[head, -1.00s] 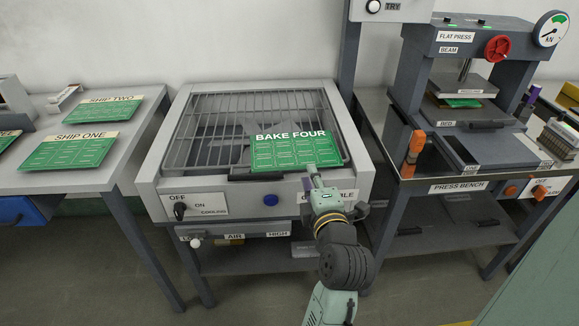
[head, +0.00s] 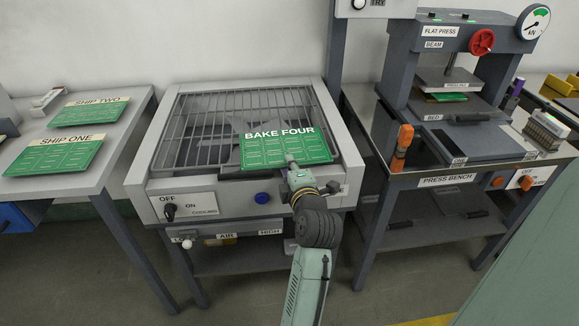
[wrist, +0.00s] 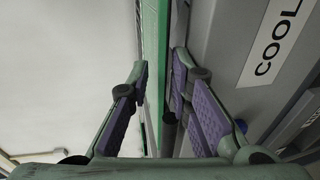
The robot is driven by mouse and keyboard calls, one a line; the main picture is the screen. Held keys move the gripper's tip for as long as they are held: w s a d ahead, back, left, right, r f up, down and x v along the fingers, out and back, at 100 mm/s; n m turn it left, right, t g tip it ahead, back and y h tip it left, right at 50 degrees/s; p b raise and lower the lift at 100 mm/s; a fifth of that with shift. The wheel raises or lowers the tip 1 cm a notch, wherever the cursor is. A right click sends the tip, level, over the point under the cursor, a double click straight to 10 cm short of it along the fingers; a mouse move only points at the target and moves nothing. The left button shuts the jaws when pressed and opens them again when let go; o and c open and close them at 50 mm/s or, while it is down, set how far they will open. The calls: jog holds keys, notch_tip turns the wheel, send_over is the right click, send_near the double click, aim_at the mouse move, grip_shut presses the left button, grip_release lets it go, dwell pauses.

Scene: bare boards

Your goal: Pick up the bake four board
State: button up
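The bake four board (head: 285,150) is a green panel with a white BAKE FOUR heading. It lies at the front right of the wire rack on the cooling unit, its front edge by the rack's front rim. My gripper (head: 290,160) is at that front edge. In the wrist view the board (wrist: 155,50) shows edge-on as a green strip between the two purple-padded fingers. My gripper (wrist: 159,85) is open around the edge, with a narrow gap between the fingertips. Whether either pad touches the board is hard to tell.
The wire rack (head: 195,125) is bare on its left. Ship one (head: 55,155) and ship two (head: 88,110) boards lie on the left table. The flat press (head: 450,75) stands on the press bench at right, with an orange-handled clamp (head: 402,145) near its front.

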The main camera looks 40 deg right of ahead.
jog(key=shift+w+d, duration=0.1)
jog(key=shift+w, duration=0.1)
grip_shut()
dwell(1.1)
jog(key=shift+r+p, duration=0.9)
jog(key=shift+r, duration=0.45)
jog(key=shift+f, duration=0.15)
